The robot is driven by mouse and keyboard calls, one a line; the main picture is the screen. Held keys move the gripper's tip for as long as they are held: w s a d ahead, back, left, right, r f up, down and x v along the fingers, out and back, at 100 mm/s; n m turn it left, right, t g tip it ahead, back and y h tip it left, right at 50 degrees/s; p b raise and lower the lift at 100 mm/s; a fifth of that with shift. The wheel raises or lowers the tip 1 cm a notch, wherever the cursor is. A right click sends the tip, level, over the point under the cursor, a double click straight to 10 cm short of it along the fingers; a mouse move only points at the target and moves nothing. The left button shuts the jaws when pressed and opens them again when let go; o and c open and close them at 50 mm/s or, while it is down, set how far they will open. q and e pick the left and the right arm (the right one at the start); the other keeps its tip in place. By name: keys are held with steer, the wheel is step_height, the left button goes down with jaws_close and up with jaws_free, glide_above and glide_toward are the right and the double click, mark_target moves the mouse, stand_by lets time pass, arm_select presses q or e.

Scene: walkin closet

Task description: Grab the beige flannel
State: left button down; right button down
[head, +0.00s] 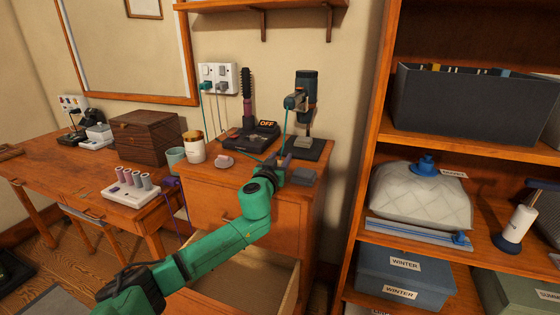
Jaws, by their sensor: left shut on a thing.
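My left gripper (284,161) is over the top of the wooden drawer cabinet (255,216), near its front right part. No other beige flannel is clear to see. My right gripper is not in view.
The cabinet's lower drawer (290,290) is open and looks empty. A black stand with a brush (246,98), a dark device (306,95) with a teal cord, and a jar (194,148) stand behind. Shelves (372,160) rise at right.

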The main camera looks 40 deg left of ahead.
arm_select(q)
steer(key=shift+f, duration=0.2)
steer(key=shift+c, duration=1.8)
jaws_free()
steer(key=shift+r, duration=0.1)
